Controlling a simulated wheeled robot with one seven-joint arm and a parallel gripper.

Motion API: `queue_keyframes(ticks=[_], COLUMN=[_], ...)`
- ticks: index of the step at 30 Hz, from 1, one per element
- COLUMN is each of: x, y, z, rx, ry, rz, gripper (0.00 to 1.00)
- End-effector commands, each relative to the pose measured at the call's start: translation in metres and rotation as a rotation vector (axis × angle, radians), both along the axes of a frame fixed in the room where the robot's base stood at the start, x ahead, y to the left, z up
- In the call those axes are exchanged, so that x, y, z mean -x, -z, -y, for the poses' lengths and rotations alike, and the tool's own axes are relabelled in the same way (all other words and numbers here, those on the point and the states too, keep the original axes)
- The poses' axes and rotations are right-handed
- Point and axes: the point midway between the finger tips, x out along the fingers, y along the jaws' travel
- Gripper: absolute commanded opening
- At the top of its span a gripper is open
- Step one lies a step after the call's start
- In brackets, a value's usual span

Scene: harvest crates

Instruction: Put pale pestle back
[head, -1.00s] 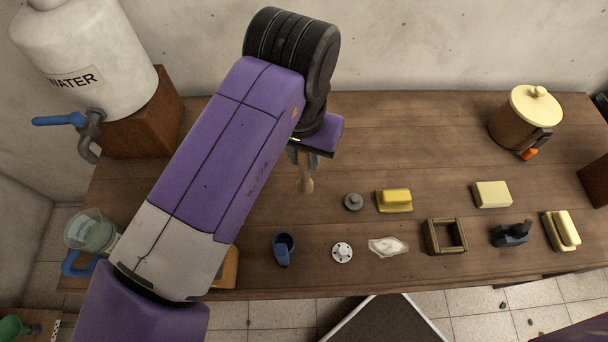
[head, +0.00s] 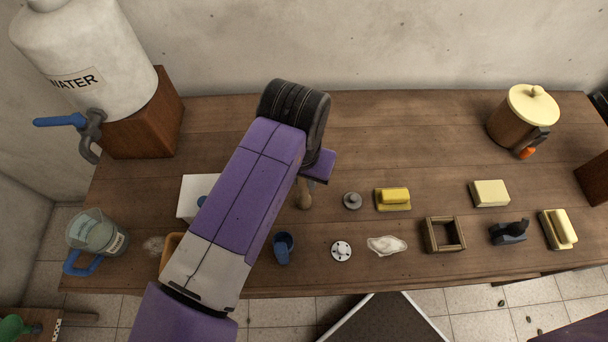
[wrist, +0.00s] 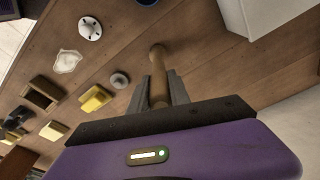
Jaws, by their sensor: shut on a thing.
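My gripper (head: 310,180) is shut on the pale wooden pestle (head: 304,198), which hangs down below the jaws over the table. In the wrist view, the pestle (wrist: 158,62) runs out between the two grey fingers (wrist: 159,95), its rounded end pointing away from the palm. Its upper part is hidden by my gripper. I cannot tell whether its lower end touches the table.
A grey knobbed disc (head: 352,200) and a yellow butter-like block (head: 393,198) stand just right of the pestle. A blue cup (head: 283,247) stands in front. A white box (head: 190,190) is partly hidden by my arm. The table's back middle is clear.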

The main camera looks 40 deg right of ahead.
Motion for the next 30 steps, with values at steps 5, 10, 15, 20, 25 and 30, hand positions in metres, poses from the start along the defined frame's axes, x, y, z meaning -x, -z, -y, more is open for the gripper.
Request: queue_keyframes(ticks=[5, 10, 15, 20, 25, 30], x=[0.000, 0.000, 0.000, 0.000, 0.002, 0.005], y=[0.003, 0.002, 0.002, -0.008, -0.037, -0.073], z=[0.000, 0.000, 0.000, -0.001, -0.005, -0.009], rx=[0.000, 0.000, 0.000, 0.000, 0.000, -0.001], ry=[-0.001, -0.001, 0.000, 0.000, 0.000, 0.001], rz=[0.000, 0.000, 0.000, 0.001, 0.004, 0.003], gripper=[0.39, 0.45, 0.45, 0.45, 0.45, 0.45])
